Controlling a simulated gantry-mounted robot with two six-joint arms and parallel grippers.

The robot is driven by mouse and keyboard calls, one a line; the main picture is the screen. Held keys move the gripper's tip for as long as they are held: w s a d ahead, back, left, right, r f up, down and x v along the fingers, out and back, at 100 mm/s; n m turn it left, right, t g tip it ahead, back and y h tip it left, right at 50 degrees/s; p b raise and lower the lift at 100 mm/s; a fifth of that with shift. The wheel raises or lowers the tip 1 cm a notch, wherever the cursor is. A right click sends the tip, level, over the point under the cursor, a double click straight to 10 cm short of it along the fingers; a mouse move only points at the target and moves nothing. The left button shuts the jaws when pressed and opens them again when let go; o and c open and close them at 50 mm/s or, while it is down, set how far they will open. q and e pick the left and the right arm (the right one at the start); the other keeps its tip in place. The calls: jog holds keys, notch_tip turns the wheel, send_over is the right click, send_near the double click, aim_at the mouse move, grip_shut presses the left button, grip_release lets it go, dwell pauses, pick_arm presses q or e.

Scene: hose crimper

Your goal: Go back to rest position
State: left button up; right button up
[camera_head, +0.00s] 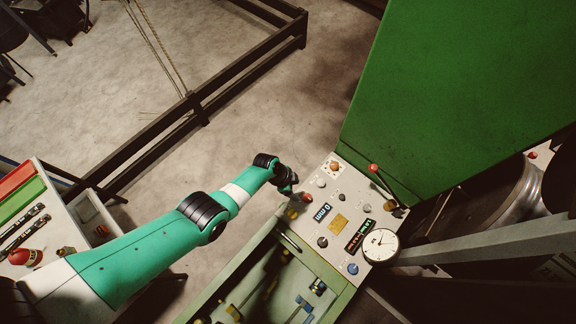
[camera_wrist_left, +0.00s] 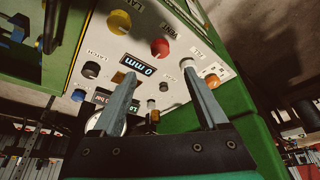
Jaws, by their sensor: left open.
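My left gripper (camera_head: 294,194) is at the upper left edge of the crimper's control panel (camera_head: 340,190) in the head view, small and dark at the end of my green arm. In the left wrist view my left gripper (camera_wrist_left: 161,74) has its two grey fingers well apart, with nothing between them. Beyond them the panel shows a red button (camera_wrist_left: 160,47), a yellow button (camera_wrist_left: 119,21), a "0 mm" display (camera_wrist_left: 137,64) and several black knobs. I cannot tell whether a fingertip touches the panel. My right gripper is not in view.
The large green crimper cover (camera_head: 460,90) stands at the upper right. A round dial gauge (camera_head: 380,246) and a red-tipped lever (camera_head: 375,170) sit at the panel. A dark rail (camera_head: 200,105) crosses the floor. A tool cart (camera_head: 75,225) stands at the left.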

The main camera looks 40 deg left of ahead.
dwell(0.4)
pick_arm(q)
jog(key=w+d+r+m+t, duration=0.1)
jog(key=w+r+t, duration=0.3)
jog(key=w+r, duration=0.7)
jog(key=w+d+r+m+t, duration=0.1)
jog(key=w+d+r+t, duration=0.15)
jog(key=w+r, duration=0.8)
notch_tip(320, 180, up, 19)
jog(key=s+t, duration=0.2)
jog(key=t, duration=0.3)
jog(key=s+r+n+t, duration=0.1)
jog(key=s+r+t, duration=0.2)
jog(key=r, duration=0.8)
jog(key=s+r+n+t, duration=0.1)
jog(key=s+r+t, duration=0.15)
jog(key=r, duration=0.75)
jog(key=s+a+r+n+t+y, duration=0.1)
jog(key=s+r+n+t, duration=0.3)
jog(key=s+r, duration=0.55)
jog(key=s+a+r+n+t, duration=0.2)
jog(key=s+r+n+t, duration=0.2)
jog(key=s+r, duration=0.55)
notch_tip(320, 180, down, 40)
jog(key=b, duration=3.8)
jog(key=shift+s+r+n+g, duration=0.2)
jog(key=shift+s+n+g, duration=0.1)
jog(key=shift+s, duration=0.05)
